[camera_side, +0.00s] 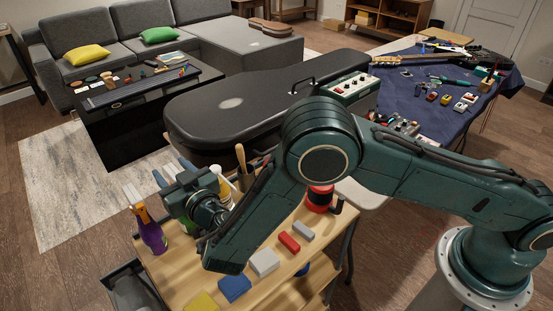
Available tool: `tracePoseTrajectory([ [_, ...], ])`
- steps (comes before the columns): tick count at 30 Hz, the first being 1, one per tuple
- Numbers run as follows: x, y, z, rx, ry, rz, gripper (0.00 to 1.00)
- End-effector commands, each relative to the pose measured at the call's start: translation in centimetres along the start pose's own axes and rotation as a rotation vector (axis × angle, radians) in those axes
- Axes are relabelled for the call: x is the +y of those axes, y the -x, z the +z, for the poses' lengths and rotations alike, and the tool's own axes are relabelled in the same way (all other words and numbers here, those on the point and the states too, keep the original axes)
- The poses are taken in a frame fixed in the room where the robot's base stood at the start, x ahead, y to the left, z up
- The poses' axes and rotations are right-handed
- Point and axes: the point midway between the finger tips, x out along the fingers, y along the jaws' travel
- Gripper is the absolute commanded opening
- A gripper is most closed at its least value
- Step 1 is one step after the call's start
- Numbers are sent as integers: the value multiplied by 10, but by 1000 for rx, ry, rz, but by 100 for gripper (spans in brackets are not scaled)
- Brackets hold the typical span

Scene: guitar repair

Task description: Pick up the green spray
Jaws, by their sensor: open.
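My gripper (153,181) hangs over the left part of the wooden work table (188,267). Its fingers are apart and point to the upper left, and nothing shows held between them. A purple bottle (151,234) with a yellow-orange neck stands upright at the table's left edge, just below the fingers in the picture. A white bottle (220,184) stands to the right, partly behind my gripper.
A red brick-like block (289,242), a white block (263,262), a blue block (234,288) and a yellow one (202,303) lie toward the front. A black guitar case (230,112) lies beyond.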

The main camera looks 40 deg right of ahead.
Motion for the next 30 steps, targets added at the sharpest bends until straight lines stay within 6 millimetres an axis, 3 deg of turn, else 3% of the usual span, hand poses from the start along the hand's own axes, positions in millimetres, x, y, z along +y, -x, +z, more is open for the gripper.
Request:
tracePoseTrajectory([
  [3, 0, 0, 0, 0, 0, 0, 43],
  [10, 0, 0, 0, 0, 0, 0, 0],
  [23, 0, 0, -2, 2, -1, 0, 0],
  [30, 0, 0, -14, 2, -3, 0, 0],
])
